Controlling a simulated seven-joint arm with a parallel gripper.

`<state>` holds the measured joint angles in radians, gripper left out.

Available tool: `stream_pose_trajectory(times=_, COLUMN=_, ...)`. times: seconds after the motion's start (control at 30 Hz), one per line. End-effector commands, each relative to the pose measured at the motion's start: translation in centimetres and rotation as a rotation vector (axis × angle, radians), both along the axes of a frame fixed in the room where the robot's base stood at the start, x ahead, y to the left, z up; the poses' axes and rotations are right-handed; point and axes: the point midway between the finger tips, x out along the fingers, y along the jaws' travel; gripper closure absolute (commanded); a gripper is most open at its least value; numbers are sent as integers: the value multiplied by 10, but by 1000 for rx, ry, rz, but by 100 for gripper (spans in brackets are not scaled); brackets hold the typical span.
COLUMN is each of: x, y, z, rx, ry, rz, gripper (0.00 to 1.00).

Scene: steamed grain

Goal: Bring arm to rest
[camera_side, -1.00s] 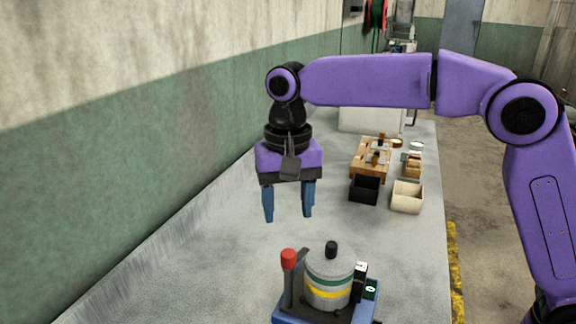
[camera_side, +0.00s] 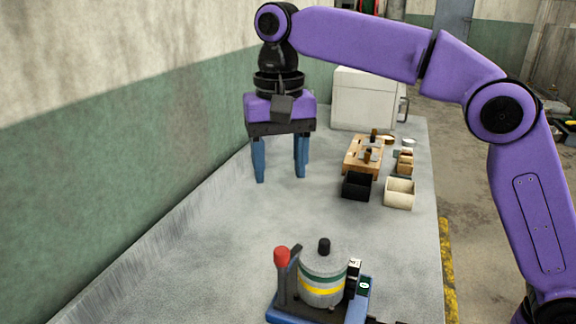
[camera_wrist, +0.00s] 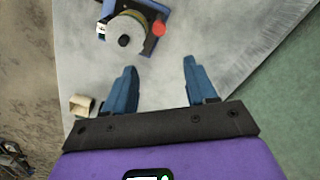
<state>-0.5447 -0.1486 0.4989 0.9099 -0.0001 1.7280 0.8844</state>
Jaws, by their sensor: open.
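My gripper (camera_side: 281,178) is open and empty, with its two blue fingers pointing down above the grey table. In the side view it is behind and to the left of a machine with a grey cylindrical pot (camera_side: 322,276). The pot has green and yellow bands and a black knob on top. In the wrist view, my gripper's fingers (camera_wrist: 158,82) are spread apart with only bare table between them. The pot (camera_wrist: 128,27) shows beyond them at the top.
A red-tipped lever (camera_side: 282,257) stands beside the pot. A black bin (camera_side: 357,186), a cream bin (camera_side: 399,193) and a wooden block (camera_side: 362,155) stand on the right. A white box (camera_side: 363,98) is at the back. The table's left middle is clear, along the wall.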

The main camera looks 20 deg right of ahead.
Motion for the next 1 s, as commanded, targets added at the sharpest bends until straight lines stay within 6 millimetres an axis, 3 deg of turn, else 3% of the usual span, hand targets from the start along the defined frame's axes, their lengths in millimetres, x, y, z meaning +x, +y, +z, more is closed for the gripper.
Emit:
stream_pose_trajectory(times=0.27, x=-1, y=-1, z=-1, rx=0, ry=0, rz=8, gripper=44)
stream_pose_trajectory(times=0.47, x=-12, y=-15, z=-7, rx=1, ry=-1, rz=114, gripper=44)
stream_pose_trajectory(times=0.77, x=-54, y=-59, z=-32, rx=3, ry=-6, rz=389, gripper=44)
stream_pose_trajectory(times=1.0, x=-99, y=-105, z=-57, rx=6, ry=-12, rz=609, gripper=44)
